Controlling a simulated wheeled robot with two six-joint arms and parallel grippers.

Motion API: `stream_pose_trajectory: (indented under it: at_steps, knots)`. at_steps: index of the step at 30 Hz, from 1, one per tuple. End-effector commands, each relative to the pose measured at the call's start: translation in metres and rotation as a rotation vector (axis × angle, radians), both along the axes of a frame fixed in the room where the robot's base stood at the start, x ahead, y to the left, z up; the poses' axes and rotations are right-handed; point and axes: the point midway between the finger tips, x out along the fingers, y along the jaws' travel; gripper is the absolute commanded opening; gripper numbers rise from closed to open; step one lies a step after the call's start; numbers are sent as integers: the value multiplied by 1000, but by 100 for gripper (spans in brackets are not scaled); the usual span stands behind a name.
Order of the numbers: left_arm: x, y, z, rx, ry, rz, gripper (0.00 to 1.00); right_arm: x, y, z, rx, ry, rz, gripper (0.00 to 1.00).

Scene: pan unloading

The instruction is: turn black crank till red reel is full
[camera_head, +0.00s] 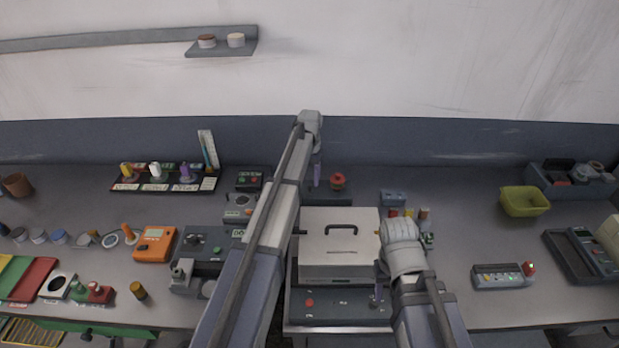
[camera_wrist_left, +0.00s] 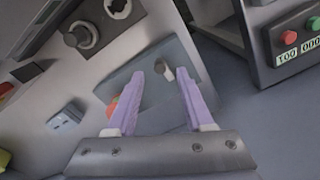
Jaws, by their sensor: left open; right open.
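The red reel (camera_head: 337,180) stands on a dark base (camera_head: 340,196) behind the beige box in the head view. My left gripper (camera_head: 316,176) is open and empty, pointing down just left of the reel. In the left wrist view its purple fingers (camera_wrist_left: 158,98) spread above the grey base plate (camera_wrist_left: 150,118). A small dark crank-like part with a pale end (camera_wrist_left: 163,70) shows between and beyond the fingertips. The red reel shows partly (camera_wrist_left: 113,106), behind one finger. My right gripper (camera_head: 378,294) is open, over the front right of the beige box's base.
A beige box (camera_head: 340,254) with a black handle stands in front of the reel. A box with red and green buttons (camera_head: 249,180) stands left of it; it also shows in the left wrist view (camera_wrist_left: 290,40). A small blue-grey block (camera_head: 393,197) lies to the right.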

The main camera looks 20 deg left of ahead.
Motion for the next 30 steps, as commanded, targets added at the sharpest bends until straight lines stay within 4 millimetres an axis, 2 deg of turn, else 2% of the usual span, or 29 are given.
stream_pose_trajectory:
  at_steps: [1,3,9,30]
  knots:
    - [0,0,15,0,0,0,52,0,0,15,0,0,0,50]
    - [0,0,24,0,0,0,52,0,0,24,0,0,0,50]
    - [0,0,42,0,0,0,52,0,0,42,1,0,-5,50]
    - [0,0,42,0,0,0,52,0,0,42,1,0,-6,50]
